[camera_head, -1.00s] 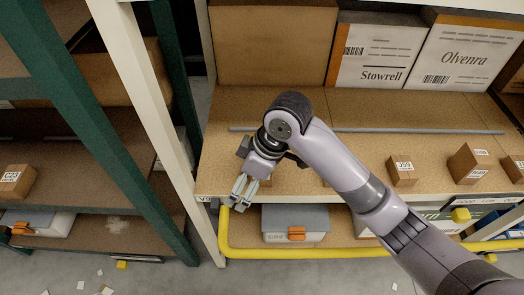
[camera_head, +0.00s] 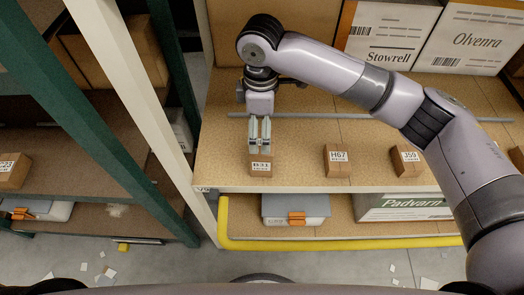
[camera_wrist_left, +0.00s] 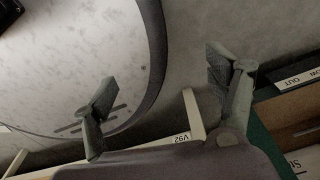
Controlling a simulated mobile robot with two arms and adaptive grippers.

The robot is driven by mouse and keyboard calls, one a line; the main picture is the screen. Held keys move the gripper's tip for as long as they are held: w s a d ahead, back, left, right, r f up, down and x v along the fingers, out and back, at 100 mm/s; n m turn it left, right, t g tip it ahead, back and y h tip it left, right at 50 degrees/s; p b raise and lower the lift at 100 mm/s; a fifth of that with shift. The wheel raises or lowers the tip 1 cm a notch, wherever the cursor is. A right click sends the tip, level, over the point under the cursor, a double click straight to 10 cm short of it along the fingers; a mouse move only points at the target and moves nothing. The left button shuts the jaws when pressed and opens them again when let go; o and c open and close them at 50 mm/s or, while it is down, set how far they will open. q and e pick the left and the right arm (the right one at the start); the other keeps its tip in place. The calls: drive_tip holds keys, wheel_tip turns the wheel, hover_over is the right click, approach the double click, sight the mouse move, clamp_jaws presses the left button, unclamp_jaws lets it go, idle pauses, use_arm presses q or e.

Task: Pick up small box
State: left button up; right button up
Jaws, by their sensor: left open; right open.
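Several small brown boxes with white labels stand in a row on the rack's upper shelf in the head view. The leftmost, labelled B31 (camera_head: 260,168), is near the front edge. Beside it stand the H67 box (camera_head: 337,162) and the 359 box (camera_head: 407,162). My right gripper (camera_head: 260,143) is open, its fingers pointing down at the back of the B31 box. They overlap its top edge in the picture; I cannot tell whether they touch it. My left gripper (camera_wrist_left: 160,70) is open and empty in the left wrist view, and out of the head view.
Large cartons, Stowrell (camera_head: 388,45) and Olvenra (camera_head: 472,40), stand at the back of the shelf (camera_head: 215,150). A grey rod (camera_head: 400,118) lies across it. A yellow rail (camera_head: 340,244) runs below in front. A cream post (camera_head: 145,110) stands at left.

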wheel_tip(320, 180, down, 4)
drive_tip(key=shift+f, duration=0.55)
drive_tip(key=f, duration=0.1)
drive_tip(key=f+p, duration=0.1)
drive_tip(key=f, duration=0.2)
drive_tip(key=shift+s+d+f, duration=0.15)
drive_tip(key=shift+s+f, duration=0.15)
drive_tip(key=shift+f, duration=0.1)
use_arm(q)
drive_tip(key=shift+w+r, duration=0.55)
drive_tip(key=shift+r, duration=0.15)
use_arm(e)
drive_tip(key=shift+c, duration=0.4)
use_arm(q)
drive_tip(key=shift+s, duration=0.1)
use_arm(e)
drive_tip(key=c, duration=1.3)
drive_tip(key=shift+r, duration=0.1)
